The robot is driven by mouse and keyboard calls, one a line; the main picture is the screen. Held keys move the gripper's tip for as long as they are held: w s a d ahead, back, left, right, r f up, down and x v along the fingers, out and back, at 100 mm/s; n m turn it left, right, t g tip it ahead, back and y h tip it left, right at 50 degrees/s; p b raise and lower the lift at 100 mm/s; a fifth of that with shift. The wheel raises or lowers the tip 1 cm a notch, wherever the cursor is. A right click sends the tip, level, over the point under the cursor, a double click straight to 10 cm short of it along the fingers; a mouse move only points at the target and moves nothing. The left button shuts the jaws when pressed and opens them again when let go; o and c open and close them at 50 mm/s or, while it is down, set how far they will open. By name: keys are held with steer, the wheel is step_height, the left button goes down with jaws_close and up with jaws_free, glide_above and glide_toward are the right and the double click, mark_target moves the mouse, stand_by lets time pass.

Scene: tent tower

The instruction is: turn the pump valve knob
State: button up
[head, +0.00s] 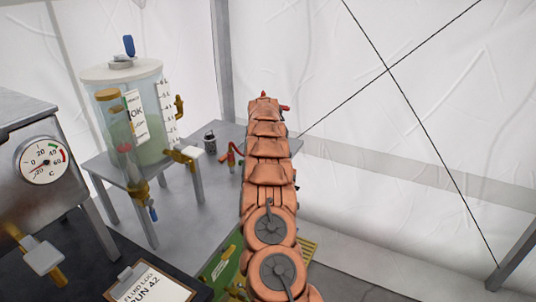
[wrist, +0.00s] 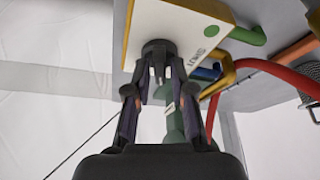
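In the wrist view a dark round knob (wrist: 159,46) stands in front of a white panel (wrist: 150,18) with a green dot and lettering that seems to include "SHUT". I take it for the pump valve knob. My gripper (wrist: 158,78) points at this knob, with its two fingers apart and their tips at or just short of its sides. I cannot tell whether they touch it. A grey-green stem-like part (wrist: 173,122) shows between the fingers. In the head view my own arm hides the gripper and the knob.
In the wrist view red (wrist: 285,72), yellow (wrist: 225,78) and green (wrist: 248,36) pipes run close right of the gripper. In the head view a clear tank (head: 155,100) stands on a grey table (head: 210,172), left of my arm. A gauge box (head: 25,120) and clipboard (head: 150,286) are nearer.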

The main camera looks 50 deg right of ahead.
steer(key=shift+o, duration=0.9)
steer(key=shift+r, duration=0.1)
steer(key=v, duration=1.1)
steer(key=shift+r, duration=0.4)
steer(key=shift+s, duration=0.1)
